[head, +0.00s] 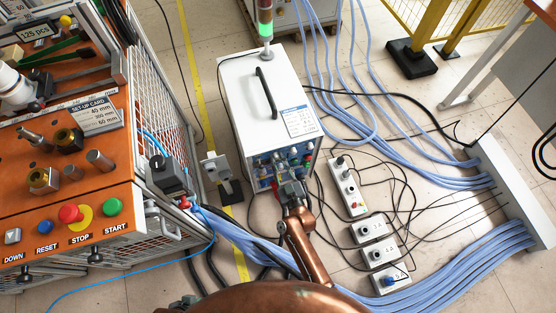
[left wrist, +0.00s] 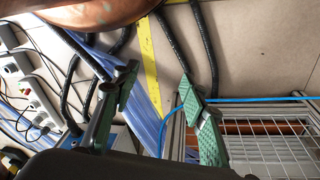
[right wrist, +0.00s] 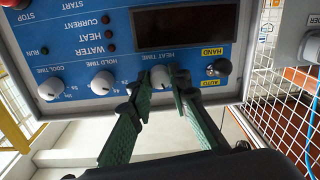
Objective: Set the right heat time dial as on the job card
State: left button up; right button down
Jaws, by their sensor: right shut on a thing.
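The heater (head: 265,95) is a white box with a black handle, and its blue control panel faces my right arm. My right gripper (head: 290,188) is at that panel. In the right wrist view, which is upside down, its green fingertips (right wrist: 162,82) are closed on the white heat time dial (right wrist: 160,75). The fingers hide part of the dial, and I cannot read its setting. A card (head: 300,121) with small print, too small to read, lies on the heater's top. My left gripper (left wrist: 158,85) is open and empty above the floor cables.
The hold time dial (right wrist: 101,82) and cool time dial (right wrist: 47,90) sit beside the gripped dial, with a black hand/auto switch (right wrist: 218,67) on the other side. An orange workbench (head: 60,205) stands at left. Power strips (head: 348,186) and blue cables cover the floor at right.

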pick_arm(q)
jog(key=shift+s+r, duration=0.1)
jog(key=shift+s, duration=0.05)
pick_arm(e)
jog(key=m, duration=0.4)
jog(key=shift+p, duration=0.35)
jog(key=m, duration=0.2)
jog(key=shift+m, duration=0.4)
jog(key=shift+f+m, duration=0.1)
jog(key=shift+m, duration=0.8)
jog(key=m, duration=0.2)
jog(key=shift+m, duration=0.4)
pick_arm(q)
jog(key=shift+a+r, duration=0.2)
pick_arm(e)
jog(key=shift+m+h, duration=0.3)
jog(key=shift+m, duration=3.1)
pick_arm(q)
jog(key=shift+f, duration=0.1)
